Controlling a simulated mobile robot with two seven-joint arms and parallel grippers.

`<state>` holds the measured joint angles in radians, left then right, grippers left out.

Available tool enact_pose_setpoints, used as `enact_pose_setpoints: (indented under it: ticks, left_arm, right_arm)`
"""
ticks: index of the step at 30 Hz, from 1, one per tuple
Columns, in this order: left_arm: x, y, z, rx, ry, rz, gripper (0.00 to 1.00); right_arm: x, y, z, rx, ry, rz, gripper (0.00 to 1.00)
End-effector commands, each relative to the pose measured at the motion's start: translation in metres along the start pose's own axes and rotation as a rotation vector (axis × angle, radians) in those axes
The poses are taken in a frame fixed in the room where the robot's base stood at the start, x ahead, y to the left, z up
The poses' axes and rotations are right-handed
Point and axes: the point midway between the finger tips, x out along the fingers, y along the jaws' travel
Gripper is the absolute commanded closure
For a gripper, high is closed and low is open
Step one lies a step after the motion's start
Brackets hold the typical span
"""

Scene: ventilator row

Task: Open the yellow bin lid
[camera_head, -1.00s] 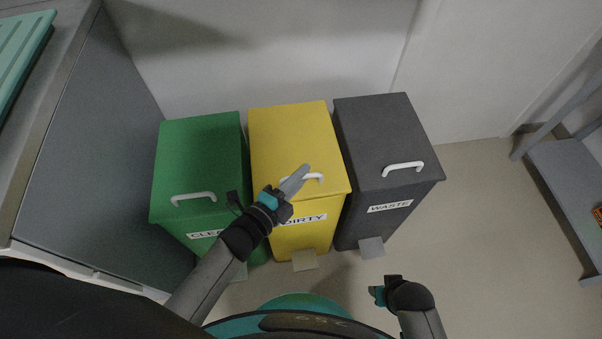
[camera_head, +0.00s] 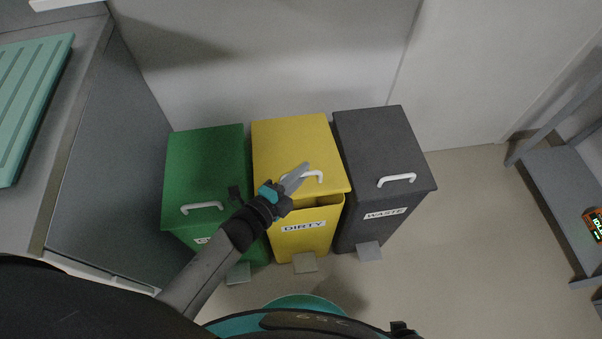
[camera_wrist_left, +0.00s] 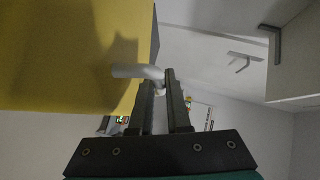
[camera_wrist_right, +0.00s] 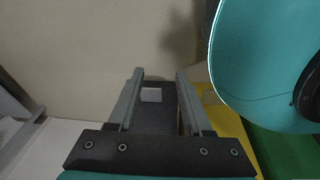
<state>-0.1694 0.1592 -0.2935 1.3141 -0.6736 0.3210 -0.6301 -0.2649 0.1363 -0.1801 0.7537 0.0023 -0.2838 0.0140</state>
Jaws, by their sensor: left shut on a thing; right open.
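The yellow bin (camera_head: 300,243) labelled DIRTY stands between two other bins. Its yellow lid (camera_head: 290,140) is raised a little at the front, with a dark gap showing under its front edge. My left gripper (camera_head: 300,178) is shut on the white lid handle (camera_head: 317,174). In the left wrist view the handle (camera_wrist_left: 135,71) runs between the fingers, beside the yellow lid surface (camera_wrist_left: 60,50). My right gripper (camera_wrist_right: 158,85) is open and empty. In the head view only a bit of it shows at the bottom edge.
A green bin (camera_head: 207,160) stands left of the yellow one and a dark grey WASTE bin (camera_head: 380,150) stands right. A grey counter with a teal tray (camera_head: 35,100) is at left. A grey shelf (camera_head: 560,180) is at right. Floor (camera_head: 470,230) is clear between.

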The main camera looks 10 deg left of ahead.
Motion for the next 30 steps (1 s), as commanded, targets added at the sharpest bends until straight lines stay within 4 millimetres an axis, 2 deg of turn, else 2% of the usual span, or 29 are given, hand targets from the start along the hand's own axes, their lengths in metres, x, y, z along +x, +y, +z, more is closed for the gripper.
enact_pose_setpoints:
  ticks: [1, 11, 21, 30]
  left_arm:
    - [0.000, -0.006, 0.000, 0.000, 0.001, -0.002, 1.00]
    - [0.002, -0.026, -0.001, -0.023, 0.005, 0.019, 1.00]
    - [0.005, -0.054, 0.002, -0.073, 0.005, 0.071, 1.00]
    - [0.011, -0.083, 0.007, -0.093, 0.005, 0.089, 1.00]
  right_arm:
    - [-0.003, 0.001, 0.003, -0.001, -0.002, 0.000, 0.50]
    - [-0.023, -0.006, 0.025, -0.004, -0.026, -0.011, 0.50]
    - [-0.064, -0.034, 0.047, -0.008, -0.075, -0.051, 0.50]
    - [-0.091, -0.039, 0.052, -0.011, -0.093, -0.061, 0.50]
